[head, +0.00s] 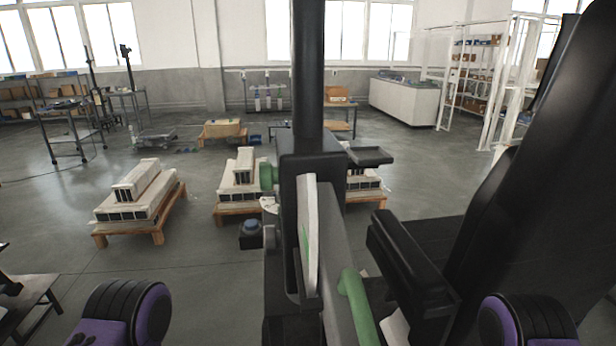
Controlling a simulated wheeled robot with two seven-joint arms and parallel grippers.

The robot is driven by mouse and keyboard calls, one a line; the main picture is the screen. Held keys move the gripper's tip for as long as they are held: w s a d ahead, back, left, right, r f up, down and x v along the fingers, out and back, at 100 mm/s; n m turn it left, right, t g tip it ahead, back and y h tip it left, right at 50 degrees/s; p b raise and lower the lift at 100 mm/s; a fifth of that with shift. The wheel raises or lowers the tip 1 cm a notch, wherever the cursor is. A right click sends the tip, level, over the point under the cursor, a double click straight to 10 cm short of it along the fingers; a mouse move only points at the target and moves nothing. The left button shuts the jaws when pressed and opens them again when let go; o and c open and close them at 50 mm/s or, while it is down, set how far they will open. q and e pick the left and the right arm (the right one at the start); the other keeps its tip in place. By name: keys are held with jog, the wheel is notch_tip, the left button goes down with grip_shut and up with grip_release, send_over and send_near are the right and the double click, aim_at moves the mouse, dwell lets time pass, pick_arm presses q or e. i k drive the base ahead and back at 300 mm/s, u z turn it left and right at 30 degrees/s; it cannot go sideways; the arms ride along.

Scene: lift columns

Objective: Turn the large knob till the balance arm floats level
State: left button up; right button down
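A dark lift column (308,70) stands upright close in front of me, with a dark housing around its lower part. A green round knob (268,177) sticks out from the left side of the housing. A thick green bar (357,304) slopes down at the lower right of the column. A pale upright plate (312,232) with a small green mark stands on the near side. I cannot tell which part is the large knob or the balance arm, nor whether the arm is level. Purple and black parts of my arms show at both lower corners; neither gripper is in view.
A large black slanted structure (540,150) with a black block (410,255) fills the right side close by. Wooden pallets with stacked pale blocks (137,205) stand on the floor behind. A small dark box (251,236) sits left of the column. Open floor lies at left.

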aim_at(272, 240)
jog(key=z, duration=0.7)
jog(key=k, duration=1.7)
jog(key=u, duration=0.65)
jog(key=i, duration=0.95)
jog(key=z, duration=0.05)
